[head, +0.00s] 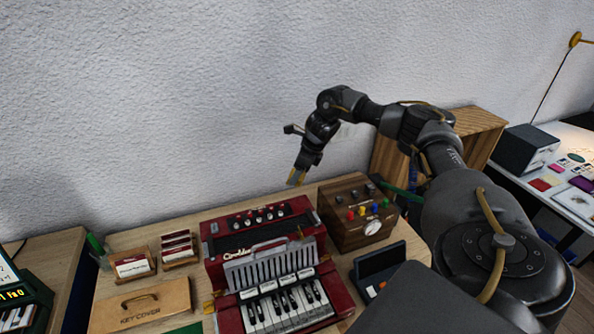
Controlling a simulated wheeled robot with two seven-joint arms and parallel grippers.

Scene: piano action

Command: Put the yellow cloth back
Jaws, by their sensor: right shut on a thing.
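My right gripper (297,177) reaches in from the right and points down, above the back of the table and behind the red keyboard instrument (262,219). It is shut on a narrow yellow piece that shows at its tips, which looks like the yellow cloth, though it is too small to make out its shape. The gripper is apart from the instrument and near the wall. My left gripper is out of view.
A wooden box with coloured knobs (356,212) stands right of the instrument. Two card holders (131,265) and a wooden key cover (139,306) lie to the left. The white wall is close behind.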

